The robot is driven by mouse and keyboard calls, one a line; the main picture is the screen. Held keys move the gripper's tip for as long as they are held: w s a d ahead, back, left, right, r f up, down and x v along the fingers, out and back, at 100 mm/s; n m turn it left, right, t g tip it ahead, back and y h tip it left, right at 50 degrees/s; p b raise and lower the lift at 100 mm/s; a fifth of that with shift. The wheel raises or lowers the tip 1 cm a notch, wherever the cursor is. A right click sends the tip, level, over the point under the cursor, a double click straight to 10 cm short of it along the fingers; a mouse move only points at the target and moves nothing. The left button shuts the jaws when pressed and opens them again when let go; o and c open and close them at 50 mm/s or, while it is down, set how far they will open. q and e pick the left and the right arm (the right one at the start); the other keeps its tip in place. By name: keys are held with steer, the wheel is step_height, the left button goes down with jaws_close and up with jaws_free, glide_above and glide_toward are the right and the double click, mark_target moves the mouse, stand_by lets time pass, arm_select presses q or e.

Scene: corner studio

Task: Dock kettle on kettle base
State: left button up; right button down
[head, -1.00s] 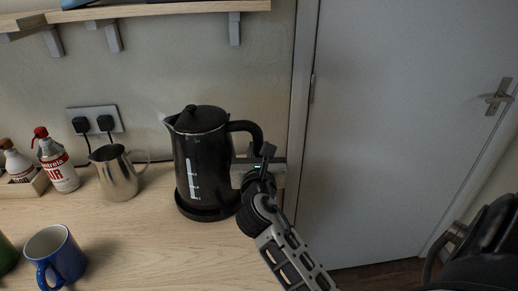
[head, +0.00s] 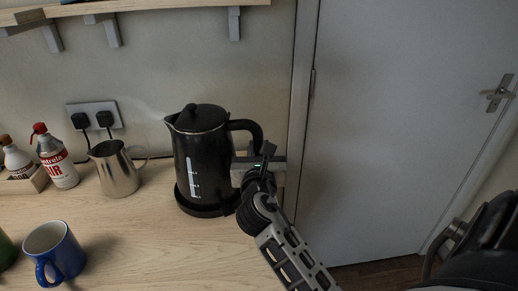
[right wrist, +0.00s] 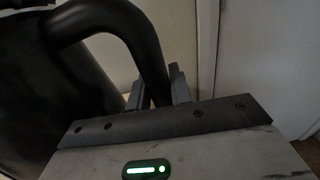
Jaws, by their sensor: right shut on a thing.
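The black kettle (head: 202,155) stands upright near the right end of the wooden counter, its spout to the left and its handle to the right. It is over the round black kettle base (head: 207,211), whose rim shows below it; I cannot tell whether it is fully seated. My right gripper (head: 262,160) is shut on the kettle handle (head: 251,128). In the right wrist view the handle (right wrist: 150,55) runs down between the two fingers (right wrist: 157,90). My left gripper is not in view.
A steel milk jug (head: 117,170) stands left of the kettle, below a wall socket (head: 94,116) with two plugs. A blue mug (head: 56,252) is at the front left, with bottles (head: 56,158) behind. A shelf (head: 150,10) hangs above. A door (head: 400,120) is at the right.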

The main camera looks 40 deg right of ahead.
steer(key=shift+r, duration=0.1)
steer(key=c, duration=1.6)
jaws_free()
steer(key=shift+o, duration=0.3)
steer(key=shift+f, duration=0.45)
steer(key=v, duration=1.1)
steer(key=shift+p, duration=0.45)
steer(key=shift+s+a+r, duration=0.1)
steer(key=x, duration=0.9)
steer(key=shift+b, duration=0.3)
steer(key=shift+r, duration=0.1)
